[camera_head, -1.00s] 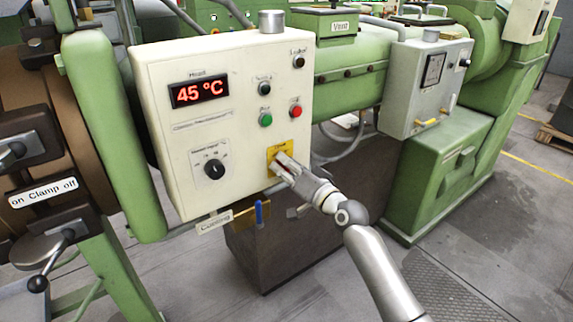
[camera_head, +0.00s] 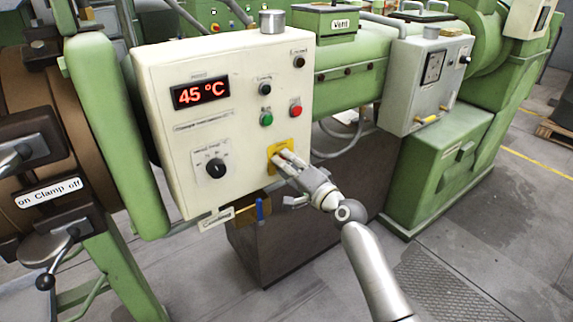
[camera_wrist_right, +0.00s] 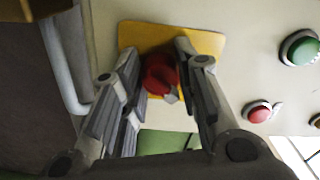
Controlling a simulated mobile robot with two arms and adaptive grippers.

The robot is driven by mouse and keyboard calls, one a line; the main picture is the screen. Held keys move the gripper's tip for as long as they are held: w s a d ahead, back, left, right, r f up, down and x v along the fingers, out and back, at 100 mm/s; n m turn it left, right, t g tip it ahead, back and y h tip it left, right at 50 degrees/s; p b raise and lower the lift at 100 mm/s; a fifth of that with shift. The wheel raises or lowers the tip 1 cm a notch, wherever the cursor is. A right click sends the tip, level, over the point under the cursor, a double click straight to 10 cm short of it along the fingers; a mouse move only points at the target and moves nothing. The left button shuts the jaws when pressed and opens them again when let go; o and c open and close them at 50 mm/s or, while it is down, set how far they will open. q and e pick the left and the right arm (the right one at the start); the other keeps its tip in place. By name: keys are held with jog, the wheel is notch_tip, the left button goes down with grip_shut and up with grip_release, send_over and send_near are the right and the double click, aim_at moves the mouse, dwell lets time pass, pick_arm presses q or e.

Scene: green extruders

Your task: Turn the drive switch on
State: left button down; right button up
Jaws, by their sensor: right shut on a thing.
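The drive switch is a red knob (camera_wrist_right: 160,76) on a yellow plate (camera_wrist_right: 212,43), seen in the right wrist view. In the head view the yellow plate (camera_head: 272,158) is at the lower right of the cream control box (camera_head: 232,140), and the knob is hidden by the fingers. My right gripper (camera_head: 281,158) is at the plate, its fingers on either side of the knob and shut on it. In the right wrist view the right gripper's fingertips (camera_wrist_right: 158,52) reach the plate. My left gripper is not in view.
Green (camera_head: 267,119) and red (camera_head: 296,111) buttons sit just above the switch. A black dial (camera_head: 216,168) is to its left. A blue-handled valve (camera_head: 260,209) hangs below the box. A grey box (camera_head: 425,85) stands to the right.

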jog(key=o, duration=1)
jog(key=shift+d, duration=0.1)
jog(key=v, duration=1.2)
